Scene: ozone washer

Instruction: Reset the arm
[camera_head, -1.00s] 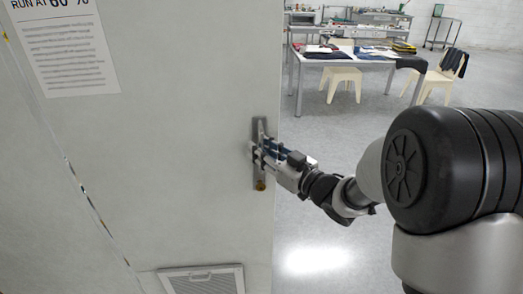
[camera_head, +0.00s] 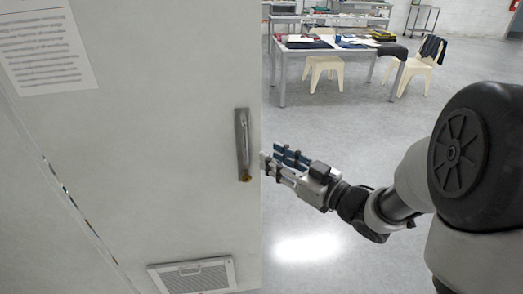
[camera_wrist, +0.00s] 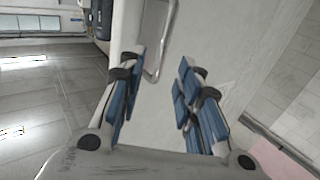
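My gripper (camera_head: 277,160) is to the right of the pale door (camera_head: 150,130), close to its right edge and apart from the handle. The metal handle (camera_head: 243,145) stands upright on a plate near that edge. In the wrist view my gripper (camera_wrist: 157,75) shows its two blue-padded fingers spread apart with nothing between them. The handle (camera_wrist: 165,45) lies beyond the fingertips there, and the door surface (camera_wrist: 200,45) fills the middle behind them. My arm reaches in from the right of the head view.
A table (camera_head: 335,46) with folded cloths and cream chairs (camera_head: 325,70) stands at the back. Open grey floor (camera_head: 350,125) lies between it and my arm. A vent grille (camera_head: 195,275) is low on the door, and a printed notice (camera_head: 45,50) is at upper left.

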